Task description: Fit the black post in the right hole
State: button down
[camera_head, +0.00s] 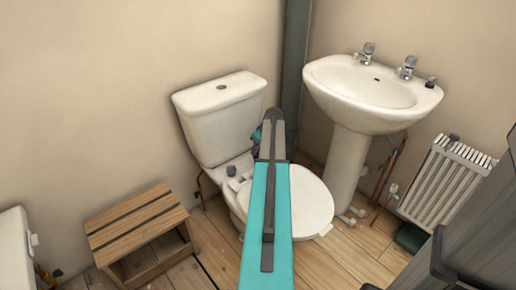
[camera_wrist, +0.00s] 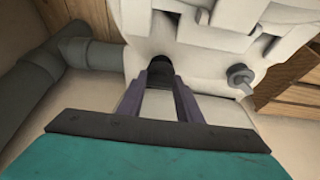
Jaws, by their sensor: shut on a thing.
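In the wrist view my gripper (camera_wrist: 163,78) is shut on the black post (camera_wrist: 162,67), a short dark cylinder between the fingertips. The post is against or close to the white toilet (camera_wrist: 205,52); whether its lower end is in the right hole cannot be told, as the fingers and post hide that spot. A grey post with a thin pin (camera_wrist: 240,78) stands apart, to the right in the wrist view. In the head view a similar grey post (camera_head: 231,170) is at the pan's left rear.
The cistern (camera_head: 222,112) rises behind the pan, and the seat (camera_head: 312,203) lies low in front. A basin (camera_head: 365,92) on a pedestal stands right, a radiator (camera_head: 443,185) farther right. A wooden step stool (camera_head: 137,222) is left. A grey pipe (camera_wrist: 62,55) is close in the wrist view.

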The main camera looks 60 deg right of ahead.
jog(key=shift+f, duration=0.6)
jog(key=shift+f, duration=0.1)
dwell(0.6)
jog(key=c, duration=1.2)
grip_release()
jog(key=shift+s, duration=0.1)
jog(key=p+v, duration=0.2)
jog(key=v, duration=1.1)
jog(key=shift+a+r, duration=0.1)
jog(key=shift+r, duration=0.25)
